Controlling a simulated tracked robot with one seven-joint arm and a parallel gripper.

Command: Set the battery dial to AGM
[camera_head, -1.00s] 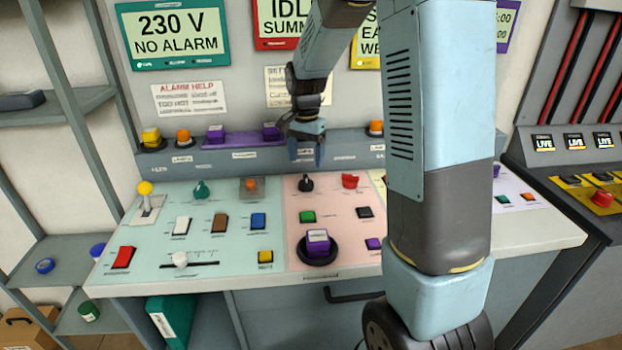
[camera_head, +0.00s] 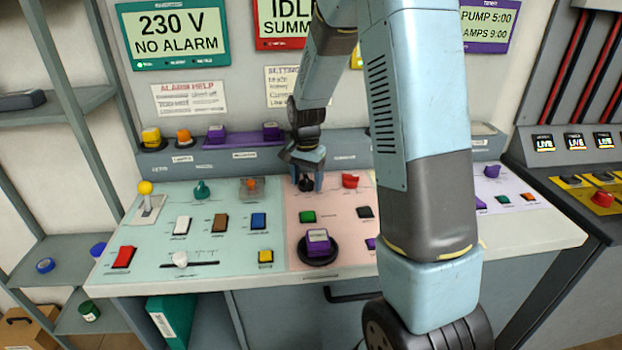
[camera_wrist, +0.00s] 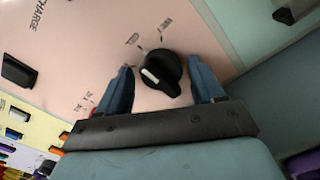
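The dial is a black rotary knob with a white pointer mark (camera_wrist: 160,73), on the pink panel section; the head view shows it dark and partly covered by the fingers (camera_head: 306,184). My gripper (camera_wrist: 158,88) is open, with one blue finger on each side of the knob. A gap shows between the knob and each finger in the wrist view. Small labels are printed around the knob, too small and blurred to read, so I cannot tell which one is AGM.
Near the dial on the pink section (camera_head: 290,222) are a red knob (camera_head: 350,181), a green button (camera_head: 307,217), a black switch (camera_head: 365,212) and a large purple button (camera_head: 318,242). A teal knob (camera_head: 202,190) is further left. A raised ledge runs behind.

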